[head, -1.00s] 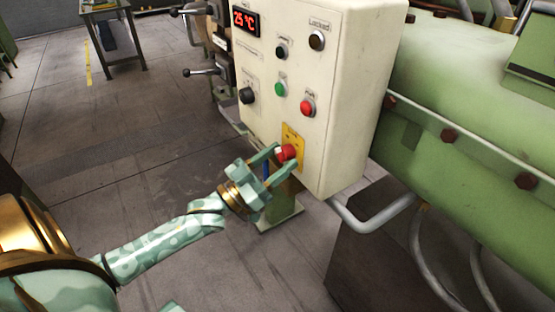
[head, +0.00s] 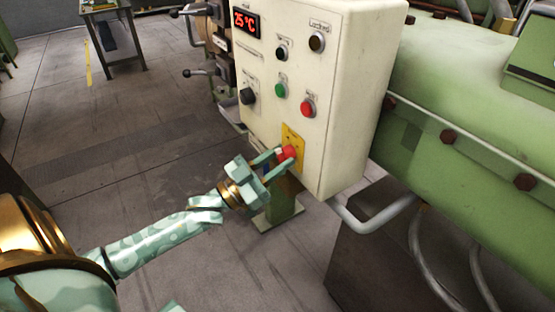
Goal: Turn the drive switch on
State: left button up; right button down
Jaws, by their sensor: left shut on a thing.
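The cream control box (head: 350,90) stands at the centre of the head view. Low on its front is a red rotary switch (head: 290,152) on a yellow plate (head: 292,133). My left gripper (head: 283,156) comes in from the lower left and is shut on the red switch, with a finger on either side. The fingers hide part of the switch, and I cannot read its position. My right gripper is not in view.
Above the switch are a red button (head: 307,108), a green button (head: 280,90), a black knob (head: 247,96) and a temperature display (head: 246,23). A grey bent pipe (head: 372,218) and the green extruder (head: 470,110) lie to the right.

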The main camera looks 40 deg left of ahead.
pick_arm(q)
jog(key=m+g+h, duration=0.1)
jog(key=m, duration=0.2)
jog(key=m+g+h+p, duration=0.1)
jog(key=m, duration=0.2)
jog(key=m+g+h, duration=0.1)
jog(key=m, duration=0.1)
jog(key=shift+w+a+r+m, duration=0.1)
jog(key=shift+a+r+m, duration=0.1)
jog(key=shift+a+m, duration=0.15)
jog(key=m+g+p, duration=0.1)
jog(key=m, duration=0.2)
jog(key=m+g+p, duration=0.1)
jog(key=m+g, duration=0.1)
jog(key=m, duration=0.2)
jog(key=shift+r+h, duration=0.15)
jog(key=shift+h, duration=0.25)
jog(key=shift+m, duration=0.25)
jog(key=o, duration=1)
jog(key=shift+c, duration=0.2)
jog(key=shift+a, duration=0.1)
jog(key=v, duration=1.6)
jog(key=shift+p, duration=0.4)
jog(key=shift+a+r, duration=0.1)
